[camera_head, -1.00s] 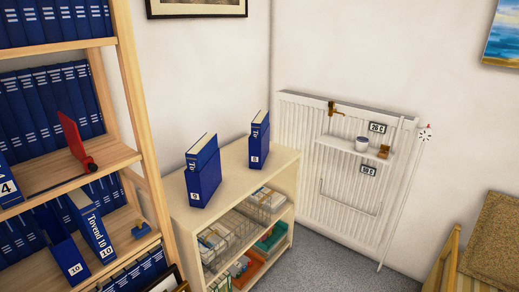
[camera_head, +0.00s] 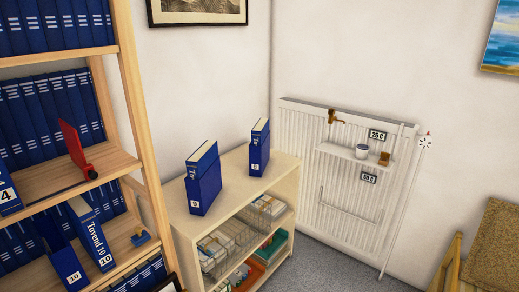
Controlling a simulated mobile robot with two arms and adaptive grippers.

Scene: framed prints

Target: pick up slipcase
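Neither of my grippers is in view. Several blue slipcases with white number labels are in view. The one labelled 9 (camera_head: 208,190) stands upright on top of the low cabinet, with a blue, white-paged book showing above its rim. A narrower one, apparently labelled 8 (camera_head: 256,163), stands behind it to the right, also with a book in it. On the left bookcase, a small one labelled 10 (camera_head: 66,265) stands beside a tilted blue book reading "Tovend 10" (camera_head: 88,225). One labelled 4 (camera_head: 8,195) is cut by the left edge. Nothing touches the slipcases from my side.
The wooden bookcase (camera_head: 146,110) holds rows of blue books and a red bookend (camera_head: 73,143). The low cabinet (camera_head: 235,180) has bare room on top and baskets below. A white radiator (camera_head: 305,140) with a small shelf is behind. Grey floor shows at the lower middle.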

